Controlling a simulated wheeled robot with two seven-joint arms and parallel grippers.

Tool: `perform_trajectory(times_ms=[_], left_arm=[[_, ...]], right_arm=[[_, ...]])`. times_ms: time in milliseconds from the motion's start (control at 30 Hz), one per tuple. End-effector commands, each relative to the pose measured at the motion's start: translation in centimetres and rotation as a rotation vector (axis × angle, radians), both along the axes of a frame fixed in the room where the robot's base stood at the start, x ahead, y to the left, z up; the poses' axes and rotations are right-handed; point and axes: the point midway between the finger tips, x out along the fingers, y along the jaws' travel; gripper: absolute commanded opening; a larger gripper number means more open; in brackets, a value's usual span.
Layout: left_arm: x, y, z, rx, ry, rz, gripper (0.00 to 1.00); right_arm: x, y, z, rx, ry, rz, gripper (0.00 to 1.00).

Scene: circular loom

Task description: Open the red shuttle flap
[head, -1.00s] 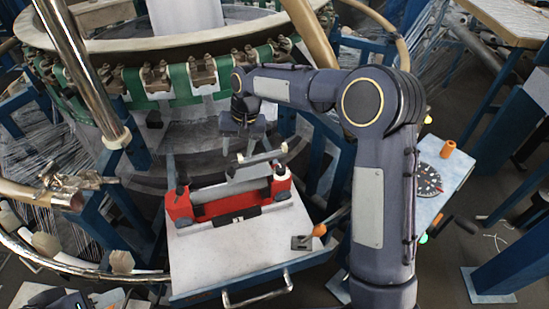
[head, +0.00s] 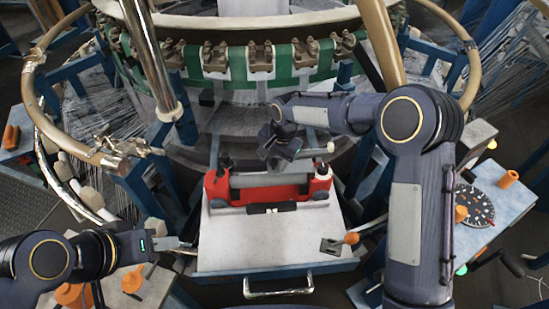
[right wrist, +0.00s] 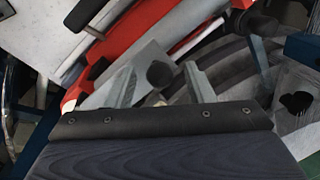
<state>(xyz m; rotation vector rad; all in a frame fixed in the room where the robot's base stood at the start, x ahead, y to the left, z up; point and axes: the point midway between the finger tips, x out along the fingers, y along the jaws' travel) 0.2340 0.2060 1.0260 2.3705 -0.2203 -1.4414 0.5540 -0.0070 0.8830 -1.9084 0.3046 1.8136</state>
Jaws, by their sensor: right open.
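The red shuttle (head: 211,190) lies across the white top of a small table in the head view. Its long grey bar (head: 258,180) runs between the red ends. My right gripper (head: 277,158) is over the shuttle's back edge and partly hides what lies behind it. In the right wrist view its two fingers (right wrist: 158,78) are apart, with a dark round knob (right wrist: 160,73) between them. A grey plate (right wrist: 138,62) lies beside the red body there; I cannot tell the flap's exact angle. My left gripper (head: 180,244) is left of the table, away from the shuttle; its finger gap is unclear.
The table (head: 290,245) has a front handle (head: 278,290) and a small orange-knobbed lever (head: 351,238). The loom's green ring (head: 290,68) stands behind. A side table with a dial (head: 474,207) is at the right.

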Motion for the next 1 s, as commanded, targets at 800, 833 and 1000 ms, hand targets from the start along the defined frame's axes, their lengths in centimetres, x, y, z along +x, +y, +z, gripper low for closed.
perform_trajectory(times_ms=[800,833,1000], left_arm=[[0.00,-0.01,-0.01,0.000,0.000,0.000,0.36],[0.00,-0.01,-0.02,0.000,0.000,0.000,0.36],[0.00,0.00,-0.17,0.000,0.000,0.000,0.36]], right_arm=[[0.02,0.00,-0.04,0.002,0.000,-0.001,0.00],[0.04,-0.02,-0.01,0.005,0.000,-0.001,0.00],[0.07,-0.24,0.42,0.041,0.001,-0.002,0.00]])
